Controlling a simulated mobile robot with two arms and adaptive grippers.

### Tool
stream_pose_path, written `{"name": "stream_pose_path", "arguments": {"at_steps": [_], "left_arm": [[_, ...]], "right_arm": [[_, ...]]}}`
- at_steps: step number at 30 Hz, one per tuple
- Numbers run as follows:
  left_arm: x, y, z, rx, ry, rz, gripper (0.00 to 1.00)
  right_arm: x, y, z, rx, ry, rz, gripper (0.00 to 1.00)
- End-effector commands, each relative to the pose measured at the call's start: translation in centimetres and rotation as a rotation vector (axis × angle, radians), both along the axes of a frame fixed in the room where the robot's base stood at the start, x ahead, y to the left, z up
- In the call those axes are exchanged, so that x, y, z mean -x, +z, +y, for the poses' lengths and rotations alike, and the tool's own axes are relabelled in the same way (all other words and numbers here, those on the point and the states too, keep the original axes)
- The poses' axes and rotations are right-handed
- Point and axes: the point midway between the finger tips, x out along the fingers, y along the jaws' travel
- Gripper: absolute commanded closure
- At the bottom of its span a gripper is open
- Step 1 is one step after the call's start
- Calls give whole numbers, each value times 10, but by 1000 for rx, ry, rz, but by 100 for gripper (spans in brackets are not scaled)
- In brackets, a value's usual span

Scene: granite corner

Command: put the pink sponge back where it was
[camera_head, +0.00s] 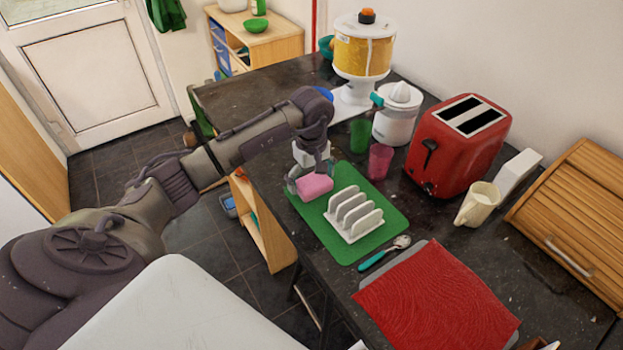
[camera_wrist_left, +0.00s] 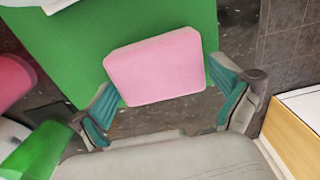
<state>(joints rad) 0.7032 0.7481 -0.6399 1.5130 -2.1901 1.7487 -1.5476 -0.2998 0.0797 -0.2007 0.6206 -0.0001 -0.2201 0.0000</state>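The pink sponge (camera_head: 315,187) is at the far-left corner of the green mat (camera_head: 375,236). My left gripper (camera_head: 311,181) is over that corner, its fingers at either side of the sponge. In the left wrist view the sponge (camera_wrist_left: 155,67) sits between the two teal-padded fingertips (camera_wrist_left: 162,78), which appear to touch its opposite edges. The green mat (camera_wrist_left: 60,45) lies behind it. I cannot tell whether the sponge touches the mat or is slightly above it. My right gripper is not in view.
A white toast rack (camera_head: 352,222) stands on the mat. Green (camera_head: 360,136) and pink (camera_head: 380,161) cups, a juicer (camera_head: 397,122) and a red toaster (camera_head: 457,150) stand behind. A spoon (camera_head: 385,253) and red cloth (camera_head: 436,305) lie nearer. The counter edge runs along the left.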

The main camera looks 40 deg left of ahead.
Motion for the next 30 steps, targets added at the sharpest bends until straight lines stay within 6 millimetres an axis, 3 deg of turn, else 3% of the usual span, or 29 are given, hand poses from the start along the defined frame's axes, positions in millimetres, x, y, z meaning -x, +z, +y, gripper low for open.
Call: {"name": "stream_pose_path", "arguments": {"at_steps": [10,24,30], "left_arm": [[-1,9,0,1,0,-4,0],[-1,102,0,0,0,-4,0],[0,121,0,0,1,-1,0]], "right_arm": [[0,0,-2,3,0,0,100],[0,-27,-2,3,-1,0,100],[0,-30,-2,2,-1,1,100]]}}
